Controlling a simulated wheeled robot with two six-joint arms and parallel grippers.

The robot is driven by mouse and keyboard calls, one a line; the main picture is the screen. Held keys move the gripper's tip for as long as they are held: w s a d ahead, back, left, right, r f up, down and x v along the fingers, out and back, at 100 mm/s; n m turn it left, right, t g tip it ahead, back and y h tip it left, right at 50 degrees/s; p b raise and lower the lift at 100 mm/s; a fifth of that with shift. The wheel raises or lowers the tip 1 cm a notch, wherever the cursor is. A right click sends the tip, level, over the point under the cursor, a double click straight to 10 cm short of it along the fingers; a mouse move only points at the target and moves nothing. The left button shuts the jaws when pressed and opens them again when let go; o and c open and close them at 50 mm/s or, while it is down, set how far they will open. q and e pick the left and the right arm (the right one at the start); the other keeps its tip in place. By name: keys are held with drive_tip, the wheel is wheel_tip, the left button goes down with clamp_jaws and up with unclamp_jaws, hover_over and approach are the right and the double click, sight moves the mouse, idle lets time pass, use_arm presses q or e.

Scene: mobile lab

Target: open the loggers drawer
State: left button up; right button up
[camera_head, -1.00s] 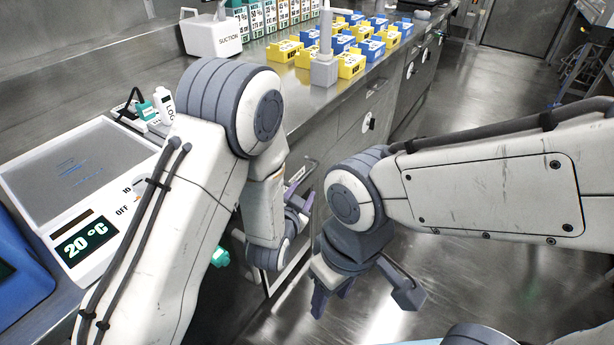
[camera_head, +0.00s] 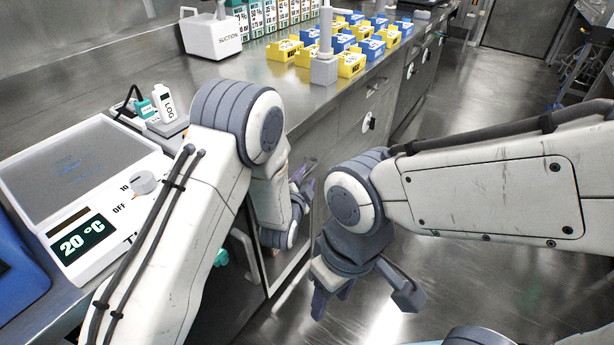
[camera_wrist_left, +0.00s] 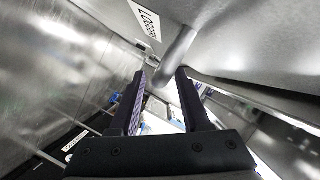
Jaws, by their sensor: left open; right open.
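The loggers drawer front, with its "LOGGERS" label (camera_wrist_left: 146,18), shows in the left wrist view. A grey bar handle (camera_wrist_left: 178,48) sticks out below the label. My left gripper (camera_wrist_left: 161,74) is open, with its two dark fingers on either side of the handle's line; I cannot tell whether they touch it. In the head view my left gripper (camera_head: 304,186) is at the cabinet front below the bench edge, and my arm hides most of the drawer. How far the drawer stands out is unclear. My right gripper (camera_head: 362,294) is open and empty over the floor.
The floor (camera_head: 480,110) at the right is open.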

use_arm(q)
drive_tip(key=shift+x, duration=0.8)
drive_tip(key=shift+a, duration=0.1)
clamp_jaws()
drive_tip(key=shift+s+f, duration=0.1)
drive_tip(key=shift+f, duration=0.05)
idle(0.6)
